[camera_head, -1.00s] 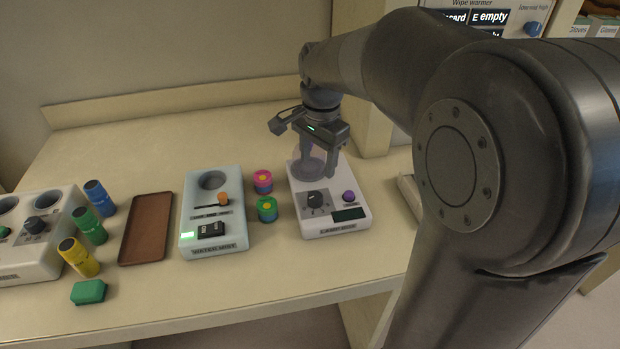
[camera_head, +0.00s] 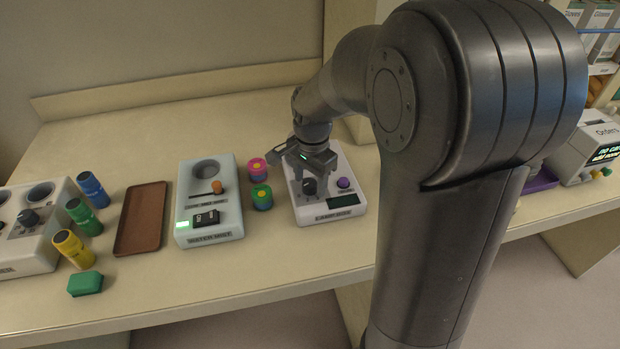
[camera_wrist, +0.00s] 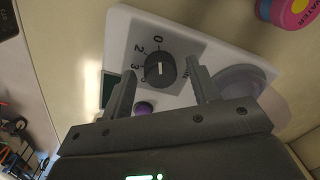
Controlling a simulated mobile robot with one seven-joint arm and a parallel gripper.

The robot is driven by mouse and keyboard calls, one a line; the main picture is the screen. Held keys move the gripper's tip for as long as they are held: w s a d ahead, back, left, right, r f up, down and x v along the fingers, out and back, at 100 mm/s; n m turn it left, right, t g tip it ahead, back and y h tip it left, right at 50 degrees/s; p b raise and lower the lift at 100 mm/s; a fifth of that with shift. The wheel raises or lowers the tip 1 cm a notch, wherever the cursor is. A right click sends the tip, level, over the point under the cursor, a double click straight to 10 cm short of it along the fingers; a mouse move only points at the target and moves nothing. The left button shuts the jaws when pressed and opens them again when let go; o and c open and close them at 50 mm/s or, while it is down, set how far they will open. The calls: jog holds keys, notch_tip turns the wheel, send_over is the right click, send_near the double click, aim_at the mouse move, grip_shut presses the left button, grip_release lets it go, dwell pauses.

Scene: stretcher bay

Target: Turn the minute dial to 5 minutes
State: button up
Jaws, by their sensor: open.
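The minute dial (camera_head: 310,186) is a black round knob on the white unit (camera_head: 302,212) at the right of the bench. In the wrist view the dial (camera_wrist: 160,71) carries a white line, which seems to lie toward the 0; the numbers 0, 2, 3 and 5 appear around its upper and left sides. My gripper (camera_head: 308,174) is over this unit. Its two open fingers (camera_wrist: 161,72) appear on either side of the dial with gaps; I cannot tell their height against it. Nothing is held.
The white unit also has a purple button (camera_head: 343,183), a dark display (camera_head: 343,200) and a clear round cup (camera_wrist: 240,82). Left stand pink (camera_head: 257,168) and green (camera_head: 261,197) pots, then the pale blue unit (camera_head: 225,232) and a brown tray (camera_head: 122,240).

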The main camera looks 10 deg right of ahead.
jog(key=shift+c, duration=0.2)
jog(key=c, duration=0.9)
jog(key=shift+c, duration=0.2)
